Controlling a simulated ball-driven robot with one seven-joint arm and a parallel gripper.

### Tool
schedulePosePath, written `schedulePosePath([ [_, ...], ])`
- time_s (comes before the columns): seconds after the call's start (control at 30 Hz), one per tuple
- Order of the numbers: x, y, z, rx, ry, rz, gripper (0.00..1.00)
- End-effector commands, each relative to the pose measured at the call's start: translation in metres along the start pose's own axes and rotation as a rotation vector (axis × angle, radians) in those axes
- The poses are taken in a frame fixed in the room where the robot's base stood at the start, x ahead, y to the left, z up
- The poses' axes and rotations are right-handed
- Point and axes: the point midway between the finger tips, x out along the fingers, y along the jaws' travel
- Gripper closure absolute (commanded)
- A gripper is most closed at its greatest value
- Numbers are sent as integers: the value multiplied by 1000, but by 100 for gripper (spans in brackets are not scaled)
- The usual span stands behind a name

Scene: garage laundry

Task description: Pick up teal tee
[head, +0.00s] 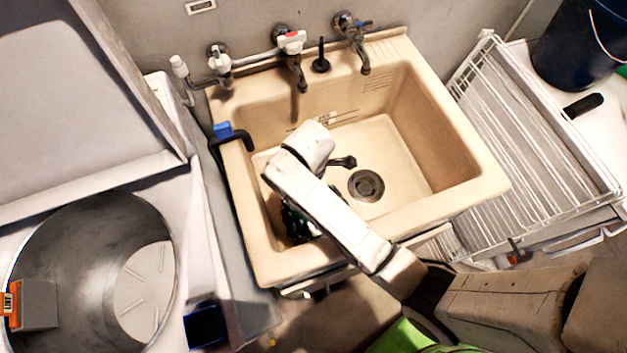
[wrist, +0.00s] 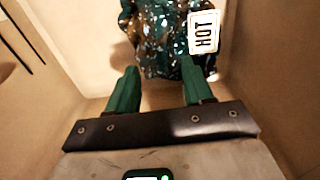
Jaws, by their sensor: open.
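The teal tee (wrist: 165,35) is a crumpled dark teal bundle with pale speckles, lying in the sink at the top middle of the wrist view. In the head view a dark teal patch, likely the tee (head: 296,224), shows in the sink's near left corner, partly covered by my arm. My gripper (wrist: 159,68) is open with green fingers spread toward the tee's near edge, and nothing is clearly held between them. I cannot tell whether the fingertips touch the cloth. In the head view the fingers are hidden behind my arm.
The beige sink (head: 480,178) has high walls around my gripper. Taps (head: 291,42) stand along its back edge. A white label reading HOT (wrist: 204,32) overlaps the tee in the wrist view. A wire rack (head: 535,130) is at right, and an open washer drum (head: 85,250) at left.

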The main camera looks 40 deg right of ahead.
Motion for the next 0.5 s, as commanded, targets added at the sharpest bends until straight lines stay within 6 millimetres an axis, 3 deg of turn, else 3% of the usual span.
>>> schedulePosePath([
  [0.3,40,-6,3,0,-2,-4,49],
  [0.5,52,-5,3,0,-1,-1,49],
])
